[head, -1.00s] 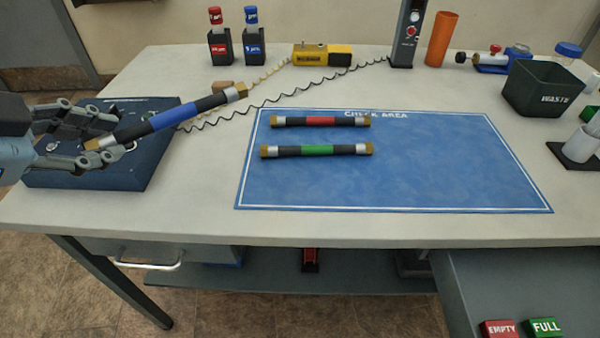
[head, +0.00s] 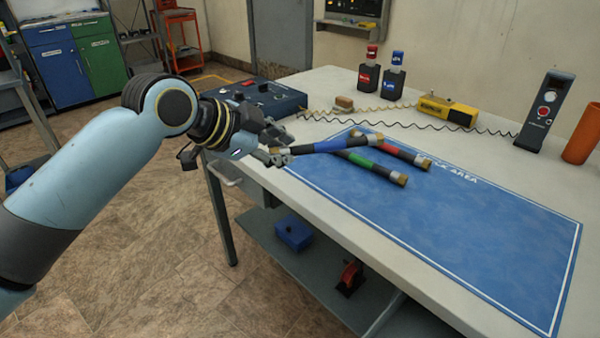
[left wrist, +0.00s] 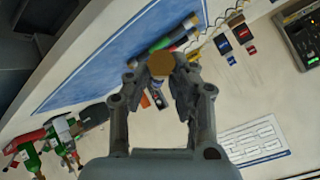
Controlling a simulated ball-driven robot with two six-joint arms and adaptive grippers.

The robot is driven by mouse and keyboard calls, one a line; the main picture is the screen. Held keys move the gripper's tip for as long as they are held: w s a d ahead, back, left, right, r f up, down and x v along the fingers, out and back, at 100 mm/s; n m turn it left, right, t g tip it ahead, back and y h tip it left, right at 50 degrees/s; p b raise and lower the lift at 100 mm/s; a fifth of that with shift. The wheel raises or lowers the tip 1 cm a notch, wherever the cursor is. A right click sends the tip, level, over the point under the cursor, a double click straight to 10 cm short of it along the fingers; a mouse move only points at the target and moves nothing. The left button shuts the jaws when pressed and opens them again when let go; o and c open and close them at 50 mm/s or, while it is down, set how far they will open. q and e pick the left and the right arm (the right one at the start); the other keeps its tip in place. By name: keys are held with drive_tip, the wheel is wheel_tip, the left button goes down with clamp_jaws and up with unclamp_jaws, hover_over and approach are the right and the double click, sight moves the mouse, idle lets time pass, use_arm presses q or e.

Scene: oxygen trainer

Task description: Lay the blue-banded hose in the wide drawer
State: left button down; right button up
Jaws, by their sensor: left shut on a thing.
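The blue-banded hose (head: 325,144) is black with a blue middle and brass end. My left gripper (head: 278,145) is shut on its near end and holds it at the table's left front edge. Its far end overlaps the red-banded (head: 402,152) and green-banded (head: 370,165) hoses in the picture. In the left wrist view, its brass end (left wrist: 161,65) shows between the fingers (left wrist: 160,85). A drawer front with a handle (head: 228,180) is under the table's left end and looks closed. I cannot tell whether it is the wide drawer. My right gripper is out of view.
The blue check area mat (head: 470,235) is mostly clear. A dark control box (head: 262,98), a yellow device (head: 447,110) and an orange cylinder (head: 582,135) stand behind. A lower shelf holds a blue box (head: 294,233). Floor on the left is open.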

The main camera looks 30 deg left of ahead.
use_arm(q)
drive_tip(key=w+f, duration=0.2)
drive_tip(key=w, duration=0.1)
drive_tip(key=w+f, duration=0.1)
drive_tip(key=shift+w+a, duration=0.15)
drive_tip(key=shift+w, duration=0.1)
drive_tip(key=shift+f+b, duration=0.5)
drive_tip(key=shift+f, duration=1.35)
drive_tip(key=shift+f, duration=0.2)
drive_tip(key=c, duration=1.2)
unclamp_jaws()
drive_tip(key=shift+o, duration=0.2)
drive_tip(key=shift+r, duration=0.1)
